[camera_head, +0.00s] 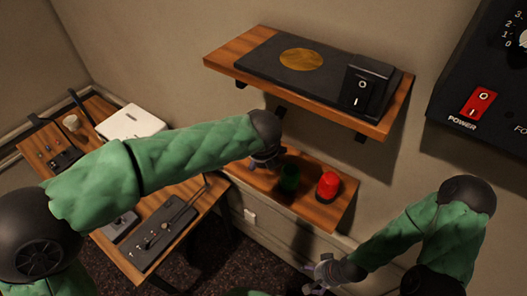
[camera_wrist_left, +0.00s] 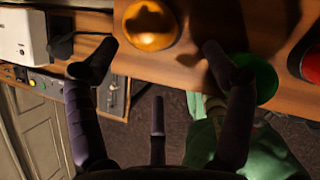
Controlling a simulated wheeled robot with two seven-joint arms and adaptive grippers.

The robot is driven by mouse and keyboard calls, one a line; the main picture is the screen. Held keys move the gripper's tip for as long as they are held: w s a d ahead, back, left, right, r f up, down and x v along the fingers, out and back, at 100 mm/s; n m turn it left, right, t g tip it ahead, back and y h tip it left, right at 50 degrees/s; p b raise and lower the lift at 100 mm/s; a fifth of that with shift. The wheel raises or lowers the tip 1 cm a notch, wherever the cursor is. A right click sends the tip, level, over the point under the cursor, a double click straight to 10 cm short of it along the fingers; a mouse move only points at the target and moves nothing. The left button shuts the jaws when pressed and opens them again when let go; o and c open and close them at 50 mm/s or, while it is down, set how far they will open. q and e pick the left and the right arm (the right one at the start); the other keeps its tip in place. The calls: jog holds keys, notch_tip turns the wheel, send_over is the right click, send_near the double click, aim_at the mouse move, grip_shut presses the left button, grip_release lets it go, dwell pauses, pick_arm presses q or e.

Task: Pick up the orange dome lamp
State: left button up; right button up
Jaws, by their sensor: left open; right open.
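The orange dome lamp (camera_wrist_left: 151,23) sits on the lower wooden shelf (camera_wrist_left: 180,66) at the top of the left wrist view. It is hidden behind my left gripper in the head view. My left gripper (camera_head: 265,162) is open and empty over the left part of that shelf. In the left wrist view its spread fingers (camera_wrist_left: 157,60) point toward the lamp, which lies just beyond the gap between the fingertips. I cannot tell whether they touch it. My right gripper (camera_head: 320,274) is low at the bottom of the head view, apart from the shelf, and looks open and empty.
A green dome (camera_head: 289,178) and a red dome (camera_head: 328,186) stand on the same shelf, right of my left gripper. A higher shelf (camera_head: 232,66) with a dark switch panel (camera_head: 300,67) overhangs it. A side table (camera_head: 185,228) stands at the left.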

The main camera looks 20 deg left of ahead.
pick_arm(q)
jog(key=shift+w+a, duration=0.2)
jog(key=shift+w, duration=0.6)
jog(key=shift+w+a, duration=0.15)
jog(key=shift+w, duration=0.6)
jog(key=x, duration=0.5)
jog(key=shift+f, duration=0.1)
jog(key=shift+s, duration=0.1)
jog(key=c, duration=1.3)
